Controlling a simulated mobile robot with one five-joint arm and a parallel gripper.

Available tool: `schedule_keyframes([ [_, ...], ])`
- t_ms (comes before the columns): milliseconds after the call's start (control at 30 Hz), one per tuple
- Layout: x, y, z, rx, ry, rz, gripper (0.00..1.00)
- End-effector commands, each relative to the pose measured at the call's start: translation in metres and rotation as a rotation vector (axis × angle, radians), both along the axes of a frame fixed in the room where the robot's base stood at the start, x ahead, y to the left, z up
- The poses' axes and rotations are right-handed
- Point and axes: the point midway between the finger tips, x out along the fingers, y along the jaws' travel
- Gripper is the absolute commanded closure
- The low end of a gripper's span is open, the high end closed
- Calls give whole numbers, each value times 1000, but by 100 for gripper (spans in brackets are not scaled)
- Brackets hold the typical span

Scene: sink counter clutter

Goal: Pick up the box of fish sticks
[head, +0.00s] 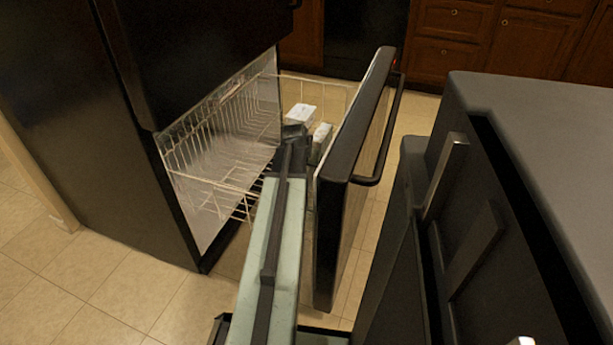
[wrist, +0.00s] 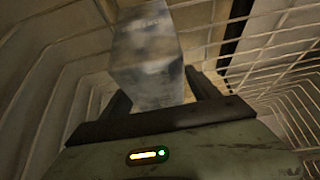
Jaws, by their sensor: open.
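A pale, grey-blotched box (wrist: 147,52) stands between the two dark fingers of my gripper (wrist: 155,90) in the wrist view. No label can be read, so I cannot tell for certain that it is the fish sticks. My gripper is open, one finger on each side of the box's near end; contact is unclear. In the head view, my gripper (head: 297,133) reaches down into the open freezer drawer. A white box (head: 301,113) shows just beyond it, and another pale box (head: 321,133) lies to its right. My arm hides part of the drawer.
The white wire basket (head: 215,178) surrounds the reach space, and its wires (wrist: 270,75) run close on the right in the wrist view. The black drawer front (head: 345,150) stands right of my arm. The dark fridge body (head: 110,120) rises on the left.

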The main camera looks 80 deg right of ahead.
Motion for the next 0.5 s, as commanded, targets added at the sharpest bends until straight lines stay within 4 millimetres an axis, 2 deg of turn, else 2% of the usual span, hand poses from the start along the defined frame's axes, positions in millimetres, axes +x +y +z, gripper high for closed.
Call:
schedule_keyframes([
  [500, 1, 1, -3, 0, 0, 1, 30],
])
